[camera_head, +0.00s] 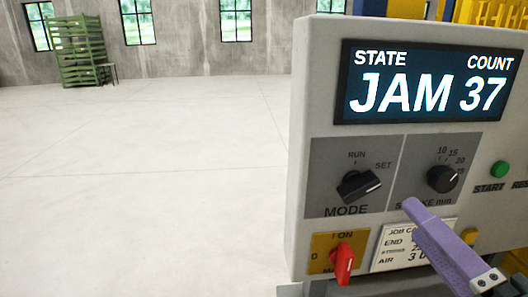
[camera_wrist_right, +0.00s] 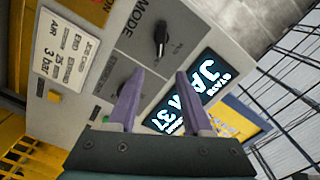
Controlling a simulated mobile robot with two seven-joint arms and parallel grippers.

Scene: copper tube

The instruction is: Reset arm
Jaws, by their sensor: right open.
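The grey control panel (camera_head: 300,130) fills the right of the head view. Its display (camera_head: 430,82) reads STATE JAM, COUNT 37. Below are the black mode knob (camera_head: 359,187), the stroke knob (camera_head: 444,178) and the green start button (camera_head: 500,169). A label starting "RES" is cut off at the right edge. My right gripper (camera_head: 440,243) shows one purple finger in front of the panel, below the stroke knob. In the right wrist view its two fingers (camera_wrist_right: 158,82) are apart with nothing between them, facing the panel. My left gripper is out of view.
A red rotary switch (camera_head: 343,262) on a yellow plate and a white job card (camera_head: 400,247) sit low on the panel. Yellow machine parts stand behind the panel. Open floor (camera_head: 150,160) lies to the left, with a green rack (camera_head: 78,48) by the far wall.

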